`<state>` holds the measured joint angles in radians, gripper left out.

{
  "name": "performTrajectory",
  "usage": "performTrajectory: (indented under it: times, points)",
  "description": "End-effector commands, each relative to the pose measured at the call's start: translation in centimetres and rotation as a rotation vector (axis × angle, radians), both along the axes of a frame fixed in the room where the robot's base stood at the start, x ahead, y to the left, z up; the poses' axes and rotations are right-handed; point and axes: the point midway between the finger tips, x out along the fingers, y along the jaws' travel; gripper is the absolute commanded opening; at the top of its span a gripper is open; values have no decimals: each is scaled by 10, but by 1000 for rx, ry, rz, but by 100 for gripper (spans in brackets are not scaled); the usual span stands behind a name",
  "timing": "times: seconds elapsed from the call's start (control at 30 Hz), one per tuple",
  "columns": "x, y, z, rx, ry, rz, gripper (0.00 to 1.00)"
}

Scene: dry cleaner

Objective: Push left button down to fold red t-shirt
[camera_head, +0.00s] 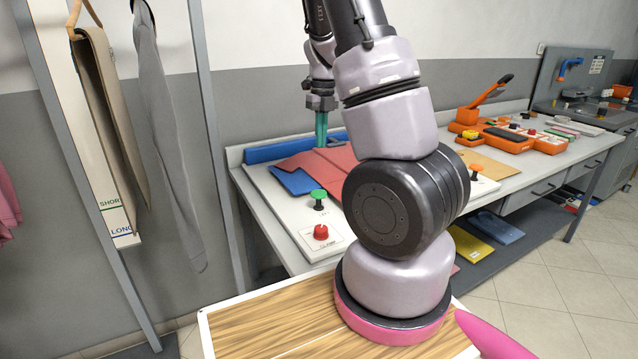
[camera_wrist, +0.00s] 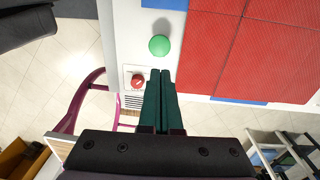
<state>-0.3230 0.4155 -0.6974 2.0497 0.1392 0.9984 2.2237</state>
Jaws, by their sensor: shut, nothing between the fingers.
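The red t-shirt (camera_head: 322,163) lies flat on the folding board on the table, and it fills the right of the wrist view (camera_wrist: 260,50). The green left button (camera_head: 319,195) stands up on a black stem at the board's left front. In the wrist view the green button (camera_wrist: 159,45) is just beyond my fingertips, with a gap in the picture. My gripper (camera_head: 321,146) is shut and empty, its teal fingers pointing down near the shirt. In the wrist view the closed fingers (camera_wrist: 161,72) are side by side. My arm hides part of the board's right side.
A red knob (camera_head: 320,232) sits in front of the green button, near the fingers in the wrist view (camera_wrist: 137,81). An orange button (camera_head: 475,169) stands on the right. An orange machine (camera_head: 505,138) is farther right. Hangers with garments (camera_head: 110,100) are at left.

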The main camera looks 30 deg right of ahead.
Motion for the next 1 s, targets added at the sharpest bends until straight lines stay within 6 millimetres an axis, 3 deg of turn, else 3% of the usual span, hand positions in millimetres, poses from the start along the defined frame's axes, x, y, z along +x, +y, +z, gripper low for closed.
performTrajectory:
  times: [0.27,0.7,1.0]
  points:
    - [-2,0,-16,0,4,-1,0]
    - [-5,5,-106,2,5,-2,0]
    - [-5,7,-138,1,1,2,0]
